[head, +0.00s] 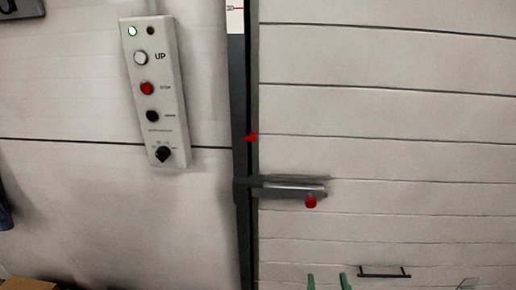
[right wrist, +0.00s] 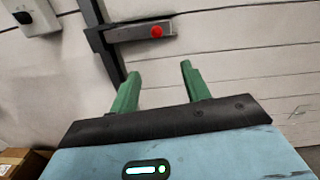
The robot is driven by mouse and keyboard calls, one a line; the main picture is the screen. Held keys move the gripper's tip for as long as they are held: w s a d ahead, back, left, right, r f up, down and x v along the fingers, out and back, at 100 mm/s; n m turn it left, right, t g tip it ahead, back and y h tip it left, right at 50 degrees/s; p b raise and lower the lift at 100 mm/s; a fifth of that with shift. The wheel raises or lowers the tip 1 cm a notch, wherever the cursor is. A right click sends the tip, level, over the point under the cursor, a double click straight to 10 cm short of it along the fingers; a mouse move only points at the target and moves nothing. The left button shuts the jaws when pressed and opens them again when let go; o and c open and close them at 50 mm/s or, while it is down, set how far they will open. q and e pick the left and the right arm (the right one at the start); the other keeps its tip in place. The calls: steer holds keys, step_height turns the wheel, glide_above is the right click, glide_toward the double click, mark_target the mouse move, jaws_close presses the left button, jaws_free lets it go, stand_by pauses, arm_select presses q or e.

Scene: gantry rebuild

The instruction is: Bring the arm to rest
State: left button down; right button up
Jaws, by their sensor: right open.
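My right gripper (head: 327,281) shows only as two green fingertips at the bottom edge of the head view. In the right wrist view, its green fingers (right wrist: 158,82) stand apart with nothing between them. They point toward the panelled wall, below a grey latch bar (right wrist: 140,31) with a red knob. The rest of the right arm is out of the head view. My left gripper is not in view.
A control box (head: 155,90) with UP and STOP buttons hangs on the left wall. A dark post (head: 240,120) carries the latch bar (head: 290,191). A black handle (head: 384,275) sits low on the panels. A cardboard box (right wrist: 22,163) stands at lower left.

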steer(key=s+d+f+m+g+y, duration=0.1)
steer(key=s+d+f+m+g, duration=0.3)
steer(key=f, duration=0.6)
steer(key=s+d+f+m+g+y, duration=0.1)
steer(key=s+d+f+m+g, duration=0.1)
steer(key=d+f+m, duration=0.55)
steer(key=s+d+f+m+g+y, duration=0.1)
steer(key=s+d+f+m+g, duration=0.15)
steer(key=s+f+m, duration=0.55)
steer(key=s+d+f+m+g, duration=0.25)
steer(key=s+d+m, duration=0.2)
steer(key=m, duration=0.55)
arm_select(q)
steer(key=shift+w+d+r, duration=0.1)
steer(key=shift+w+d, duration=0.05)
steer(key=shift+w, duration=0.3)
arm_select(e)
steer(key=a+m+t, duration=0.1)
steer(key=a+m, duration=0.4)
steer(key=a, duration=0.6)
steer(key=shift+s+a+f+t, duration=0.3)
steer(key=shift+s+f, duration=0.05)
steer(key=shift+f, duration=0.05)
